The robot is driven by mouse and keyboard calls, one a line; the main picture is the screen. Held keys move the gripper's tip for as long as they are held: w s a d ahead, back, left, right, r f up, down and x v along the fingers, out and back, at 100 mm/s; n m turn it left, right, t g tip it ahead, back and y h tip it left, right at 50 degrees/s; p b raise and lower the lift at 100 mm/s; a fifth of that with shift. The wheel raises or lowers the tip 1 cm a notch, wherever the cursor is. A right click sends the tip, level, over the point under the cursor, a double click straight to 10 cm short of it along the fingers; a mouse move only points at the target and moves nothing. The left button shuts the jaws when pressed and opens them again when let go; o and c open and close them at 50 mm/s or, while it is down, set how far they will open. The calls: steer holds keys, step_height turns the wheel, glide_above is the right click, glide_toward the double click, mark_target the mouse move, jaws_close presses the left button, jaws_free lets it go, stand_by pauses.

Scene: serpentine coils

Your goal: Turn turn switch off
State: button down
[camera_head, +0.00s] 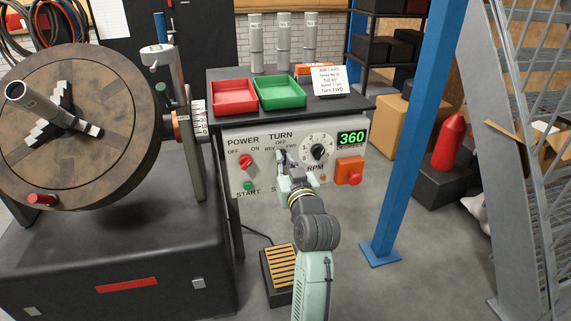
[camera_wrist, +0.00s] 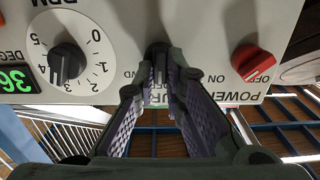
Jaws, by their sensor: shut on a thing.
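The control panel (camera_head: 240,145) carries the turn switch under the labels TURN, OFF, REV and FWD. In the wrist view, which shows the panel upside down, the dark turn switch (camera_wrist: 157,52) is between my fingertips. My gripper (camera_wrist: 158,88) is shut on it, with a finger on each side. In the head view my gripper (camera_head: 284,163) reaches the panel from the front and covers most of the switch. Which label the switch points at cannot be told.
The red power knob (camera_head: 246,161) is left of the turn switch. The black RPM dial (camera_head: 318,152), green 360 display (camera_head: 351,138) and red-orange button (camera_head: 349,171) are on its right. A green start button (camera_head: 248,186) is below. A large round wheel (camera_head: 75,125) stands left, a blue post (camera_head: 420,130) right.

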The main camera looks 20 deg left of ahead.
stand_by(0.4)
steer(key=c, duration=1.7)
jaws_free()
steer(key=shift+o, duration=0.2)
steer(key=v, duration=1.2)
